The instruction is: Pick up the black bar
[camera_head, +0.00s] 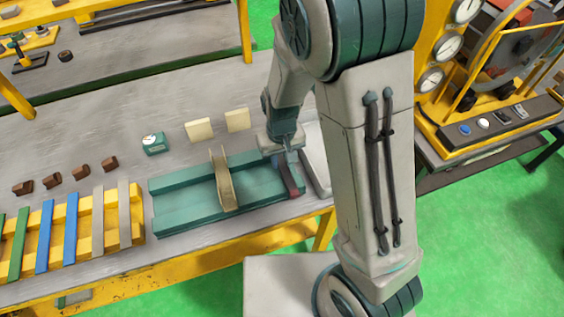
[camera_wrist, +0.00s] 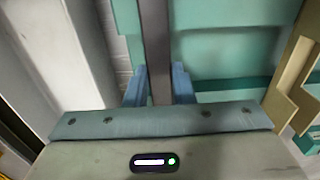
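The black bar (camera_wrist: 156,40) is a long, narrow dark strip running up the wrist view from between my fingers. In the head view a dark reddish bar (camera_head: 293,182) shows just below my gripper (camera_head: 283,148), at the right end of the teal tray (camera_head: 175,214). In the wrist view the two blue fingers of my gripper (camera_wrist: 159,88) stand close on either side of the bar, with hardly any gap. The gripper looks shut on it. The lower end of the bar is hidden by the gripper body. I cannot tell whether the bar is lifted off the tray.
A tan bar (camera_head: 222,182) lies across the tray, left of my gripper. A yellow rack (camera_head: 98,228) with coloured bars stands further left. Behind the tray are two cream blocks (camera_head: 199,130) and a small green device (camera_head: 153,144). A pale tray (camera_head: 318,160) lies close on the right.

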